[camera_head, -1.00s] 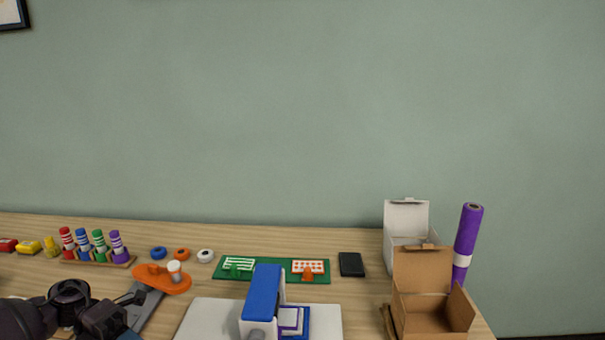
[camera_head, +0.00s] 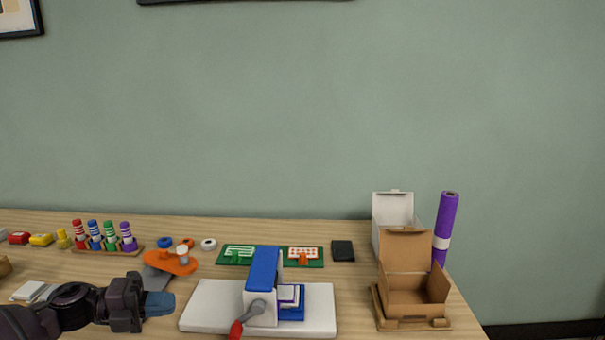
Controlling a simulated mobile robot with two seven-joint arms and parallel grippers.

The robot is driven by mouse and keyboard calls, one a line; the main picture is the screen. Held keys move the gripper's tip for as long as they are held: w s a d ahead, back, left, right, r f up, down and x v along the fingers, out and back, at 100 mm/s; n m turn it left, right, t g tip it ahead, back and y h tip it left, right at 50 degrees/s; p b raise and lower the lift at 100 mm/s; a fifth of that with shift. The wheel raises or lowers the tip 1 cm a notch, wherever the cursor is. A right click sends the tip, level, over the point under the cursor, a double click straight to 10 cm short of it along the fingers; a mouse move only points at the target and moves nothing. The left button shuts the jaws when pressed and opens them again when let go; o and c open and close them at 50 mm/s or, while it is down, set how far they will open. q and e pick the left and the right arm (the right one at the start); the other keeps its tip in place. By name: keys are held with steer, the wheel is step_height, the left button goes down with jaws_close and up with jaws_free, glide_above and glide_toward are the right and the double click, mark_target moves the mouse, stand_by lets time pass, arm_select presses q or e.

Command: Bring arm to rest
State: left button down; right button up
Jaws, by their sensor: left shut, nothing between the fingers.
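My left arm comes in from the lower left in the head view, low over the front of the table. Its gripper (camera_head: 160,304) points right, is shut and holds nothing. It is just left of a white board (camera_head: 205,305), with a small gap between them in the picture. My right gripper is not in view.
On the wooden table (camera_head: 345,290), a blue-and-white press (camera_head: 263,272) with a red-handled lever stands on the white board. An orange-and-grey tool (camera_head: 170,263) lies behind my gripper. An open cardboard box (camera_head: 415,290), white box (camera_head: 392,212) and purple roll (camera_head: 446,225) stand right.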

arm_select(q)
steer(key=s+f+n+t+y+p, duration=0.1)
steer(key=s+f+n+t+y, duration=0.45)
steer(key=n, duration=0.75)
steer(key=s+f+n+t+y+p, duration=0.2)
steer(key=s+f+n+t+y, duration=0.4)
steer(key=n, duration=0.6)
steer(key=s+f+n+g+y+p, duration=0.1)
steer(key=s+f+n+g+y, duration=0.1)
steer(key=s, duration=0.8)
steer(key=s+f+n+g+y+p, duration=0.1)
steer(key=s+f+n+g+y, duration=0.1)
steer(key=s+f+n, duration=0.3)
steer(key=s+f, duration=0.1)
steer(key=s, duration=0.3)
steer(key=shift+s+a+y, duration=0.35)
steer(key=shift+a, duration=0.05)
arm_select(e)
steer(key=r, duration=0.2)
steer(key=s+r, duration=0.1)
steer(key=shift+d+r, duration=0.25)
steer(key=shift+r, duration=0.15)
arm_select(q)
steer(key=shift+f, duration=0.1)
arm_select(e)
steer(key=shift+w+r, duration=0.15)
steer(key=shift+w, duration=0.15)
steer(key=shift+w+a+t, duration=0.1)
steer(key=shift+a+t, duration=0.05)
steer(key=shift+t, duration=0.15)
